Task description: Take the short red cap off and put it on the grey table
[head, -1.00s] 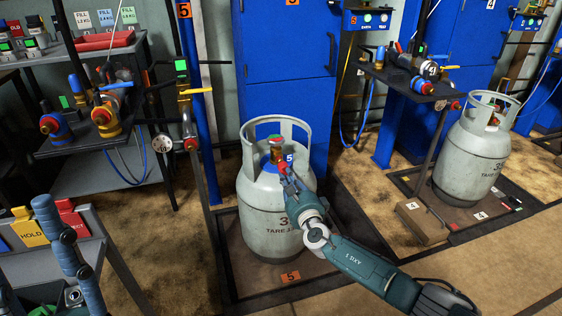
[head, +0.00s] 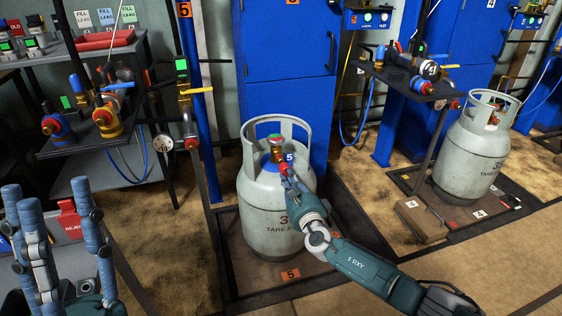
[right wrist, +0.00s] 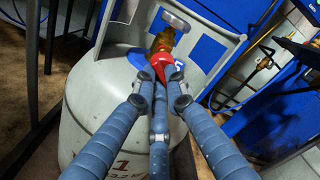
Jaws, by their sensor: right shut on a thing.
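A grey gas cylinder (head: 262,222) stands upright with a brass valve (head: 277,152) at its top. The short red cap (right wrist: 152,66) is at the side outlet of the valve, touching it.
A black stand (head: 95,135) with blue and brass valves stands left of the cylinder. A thin post with a yellow handle (head: 196,90) rises beside it. Another cylinder (head: 470,155) stands at the right.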

